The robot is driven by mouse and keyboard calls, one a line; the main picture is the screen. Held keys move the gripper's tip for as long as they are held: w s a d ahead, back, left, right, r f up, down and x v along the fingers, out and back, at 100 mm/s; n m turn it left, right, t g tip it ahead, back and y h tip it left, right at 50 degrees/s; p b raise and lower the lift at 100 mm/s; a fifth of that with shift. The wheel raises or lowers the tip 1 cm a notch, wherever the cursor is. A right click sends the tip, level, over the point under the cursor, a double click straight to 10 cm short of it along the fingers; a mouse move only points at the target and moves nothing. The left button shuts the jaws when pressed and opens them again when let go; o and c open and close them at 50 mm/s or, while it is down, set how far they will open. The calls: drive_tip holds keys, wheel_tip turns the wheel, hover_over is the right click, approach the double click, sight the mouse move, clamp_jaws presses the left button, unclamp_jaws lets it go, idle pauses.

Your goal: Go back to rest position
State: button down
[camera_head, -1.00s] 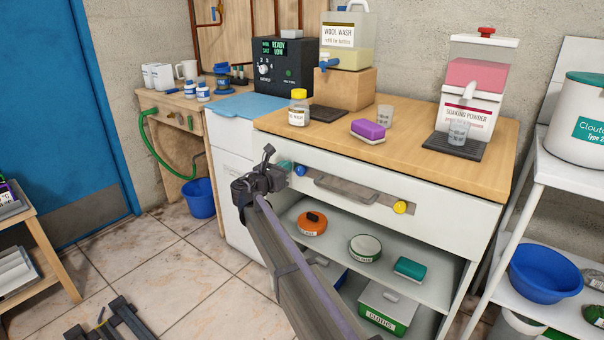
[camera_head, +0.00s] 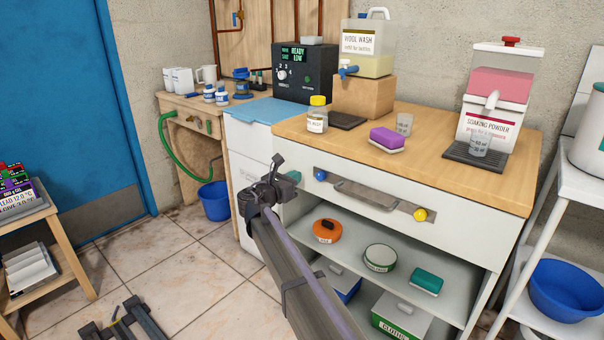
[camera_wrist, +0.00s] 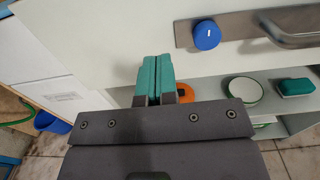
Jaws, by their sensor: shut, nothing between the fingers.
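My gripper (camera_head: 287,209) is in front of the white cabinet's left part, below and left of the blue knob (camera_head: 320,174). The dark wrist hides part of it in the head view. In the wrist view its two teal fingers (camera_wrist: 155,80) lie together with nothing between them. The drawer front (camera_head: 450,217) carries a grey bar handle (camera_head: 368,196), with the blue knob on its left and a yellow knob (camera_head: 420,215) on its right. The fingers appear left of the blue knob in the wrist view.
The open shelf below holds an orange tin (camera_head: 326,231), a round green-rimmed tin (camera_head: 380,258) and a teal block (camera_head: 427,281). A yellow-capped bottle (camera_head: 317,115) and purple sponge (camera_head: 386,139) stand on the worktop. Floor (camera_head: 190,265) to the left is largely clear.

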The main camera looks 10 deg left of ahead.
drive_tip(key=v, duration=0.9)
drive_tip(key=s+d+f+m+g+y, duration=0.2)
drive_tip(key=s+d+f+m+g, duration=0.45)
drive_tip(key=d+m, duration=0.35)
drive_tip(key=s+d+f+m+g+y, duration=0.1)
drive_tip(key=s+d+f+m+g, duration=0.45)
drive_tip(key=d+f+m, duration=0.35)
drive_tip(key=s+d+f+m+g+y, duration=0.1)
drive_tip(key=s+d+m+g+y, duration=0.15)
drive_tip(key=s+d+m, duration=0.55)
drive_tip(key=s+d+f+m+g+y, duration=0.1)
drive_tip(key=s+d+m+y, duration=0.2)
drive_tip(key=s+d, duration=0.65)
drive_tip(key=w+d+r+p, duration=0.1)
drive_tip(key=d+r+p, duration=0.1)
drive_tip(key=r+p, duration=1.5)
drive_tip(key=w+d+r+p, duration=0.2)
drive_tip(key=r+p, duration=1.6)
drive_tip(key=shift+w+d, duration=0.3)
drive_tip(key=shift+d, duration=0.1)
